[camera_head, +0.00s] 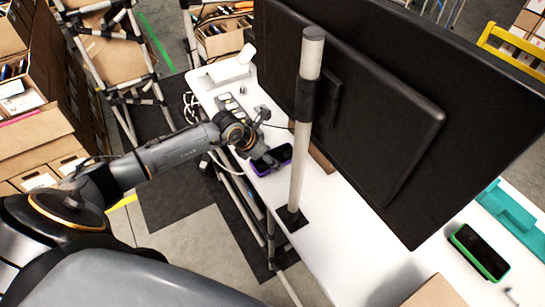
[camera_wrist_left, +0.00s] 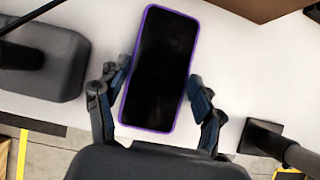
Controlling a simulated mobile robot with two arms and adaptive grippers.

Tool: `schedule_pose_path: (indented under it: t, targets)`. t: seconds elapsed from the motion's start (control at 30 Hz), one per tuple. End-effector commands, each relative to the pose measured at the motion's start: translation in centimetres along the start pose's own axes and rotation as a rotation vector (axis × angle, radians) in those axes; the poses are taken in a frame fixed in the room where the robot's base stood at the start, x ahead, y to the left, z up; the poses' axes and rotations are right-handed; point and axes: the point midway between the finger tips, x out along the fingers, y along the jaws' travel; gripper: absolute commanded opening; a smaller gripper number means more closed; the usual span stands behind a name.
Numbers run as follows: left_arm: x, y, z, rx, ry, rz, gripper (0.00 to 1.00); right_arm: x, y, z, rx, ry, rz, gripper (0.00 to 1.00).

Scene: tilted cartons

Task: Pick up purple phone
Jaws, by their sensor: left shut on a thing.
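The purple phone (camera_wrist_left: 160,68) has a black screen and a purple rim. In the left wrist view it lies between the two fingers of my left gripper (camera_wrist_left: 156,95), which is shut on its long sides. In the head view the purple phone (camera_head: 264,166) is near the front edge of the white table, beside the grey pole. My left gripper (camera_head: 262,152) reaches over it from the left and hides part of it. Whether the phone touches the table cannot be told. My right gripper is not in view.
A grey pole (camera_head: 306,110) stands just right of the phone, before a large black monitor (camera_head: 400,100). A green-rimmed phone (camera_head: 480,251) lies at the right of the white table (camera_head: 325,245). A power strip (camera_head: 231,107) lies behind my gripper. Carton shelves stand at left.

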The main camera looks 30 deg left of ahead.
Motion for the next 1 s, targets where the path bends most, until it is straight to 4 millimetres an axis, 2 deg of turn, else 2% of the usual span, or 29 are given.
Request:
schedule_pose_path:
  t: [0.17,0.33,0.67,1.0]
  targets:
    - [-0.5,0.0,0.4,0.002,-0.003,0.001,0.29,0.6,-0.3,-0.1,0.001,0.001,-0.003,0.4]
    - [-2.4,0.1,1.6,0.005,-0.006,0.004,0.29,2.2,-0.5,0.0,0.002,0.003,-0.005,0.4]
    - [-10.4,0.3,0.3,0.006,0.003,0.006,0.29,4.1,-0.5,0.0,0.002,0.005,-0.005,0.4]
    - [-15.0,0.5,-2.9,0.003,0.008,0.006,0.29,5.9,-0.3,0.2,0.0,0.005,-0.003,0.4]
